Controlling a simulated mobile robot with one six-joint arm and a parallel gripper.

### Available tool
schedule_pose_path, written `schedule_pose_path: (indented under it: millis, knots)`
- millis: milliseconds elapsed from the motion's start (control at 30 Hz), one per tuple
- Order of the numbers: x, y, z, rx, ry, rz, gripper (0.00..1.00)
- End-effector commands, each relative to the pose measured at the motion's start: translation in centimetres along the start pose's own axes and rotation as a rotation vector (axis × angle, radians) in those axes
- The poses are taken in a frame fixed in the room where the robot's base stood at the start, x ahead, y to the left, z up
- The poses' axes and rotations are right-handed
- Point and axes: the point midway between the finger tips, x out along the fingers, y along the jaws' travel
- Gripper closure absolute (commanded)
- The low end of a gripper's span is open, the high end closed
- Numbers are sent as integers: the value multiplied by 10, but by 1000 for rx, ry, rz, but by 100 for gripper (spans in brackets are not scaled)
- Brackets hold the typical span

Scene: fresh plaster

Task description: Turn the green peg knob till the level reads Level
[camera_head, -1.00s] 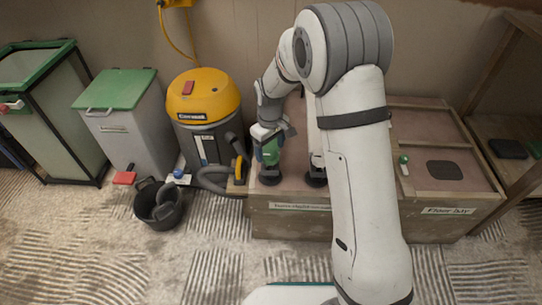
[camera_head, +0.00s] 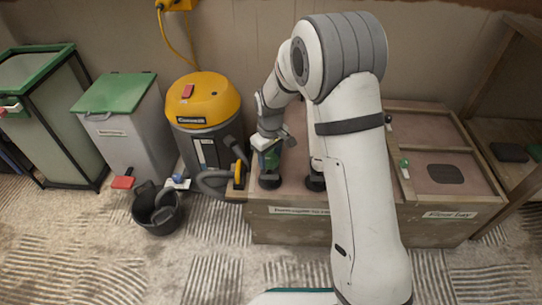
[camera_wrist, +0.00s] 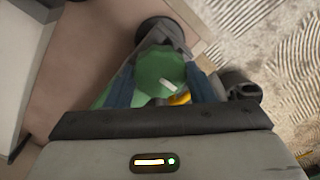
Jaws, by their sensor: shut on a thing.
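The green knob (camera_wrist: 160,72) is a faceted green piece with a short white mark on its top, seen from above in the wrist view. My gripper (camera_wrist: 163,90) has its blue fingers on either side of the knob and is shut on it. In the head view the knob (camera_head: 271,160) is partly hidden by my gripper (camera_head: 270,143), above a round black foot on the wooden box (camera_head: 290,225). I cannot see a level or its reading in either view.
A second black foot (camera_head: 315,182) stands close to the right, partly behind my arm. A small green-topped piece (camera_head: 404,163) is on the box farther right. A yellow vacuum (camera_head: 204,100), a black bucket (camera_head: 158,210) and a green-lidded bin (camera_head: 117,92) stand left.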

Motion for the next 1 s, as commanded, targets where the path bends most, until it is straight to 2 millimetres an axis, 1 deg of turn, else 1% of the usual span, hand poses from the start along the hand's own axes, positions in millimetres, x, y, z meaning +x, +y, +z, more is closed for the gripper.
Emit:
schedule_pose_path:
  millis: [233, 433, 667, 1000]
  knots:
    - [-1, 0, 0, -25, -5, 2, 74]
    - [-3, 0, 0, -117, -5, 2, 74]
    - [-3, 0, 0, -306, -5, 1, 74]
    - [-3, 0, -1, -630, -3, 1, 74]
